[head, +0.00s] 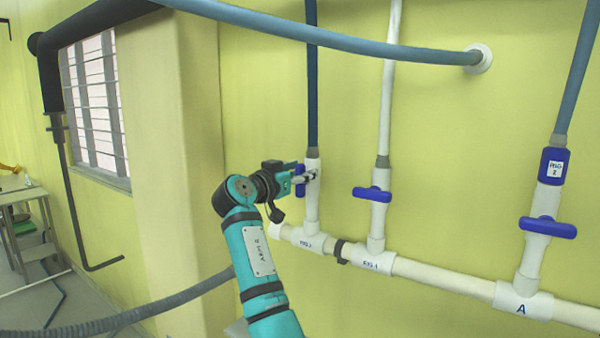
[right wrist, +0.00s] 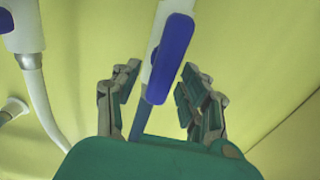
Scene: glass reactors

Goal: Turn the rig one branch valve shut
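A white branch pipe (head: 312,205) rises at the left of the row, with a blue valve handle (head: 300,182) partly hidden by my right gripper (head: 305,176). Its label is too small to read surely. In the right wrist view this blue handle (right wrist: 168,58) lies roughly along its pipe, between the spread fingers of my right gripper (right wrist: 160,88); clear gaps show on both sides. My left gripper is not in view.
A third branch at right, marked A (head: 521,309), has a crosswise blue handle (head: 548,227). A blue pipe (head: 390,50) crosses above my right arm. A grey hose (head: 120,318) runs low at left. A bench (head: 25,195) stands far left, beyond the window (head: 95,105).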

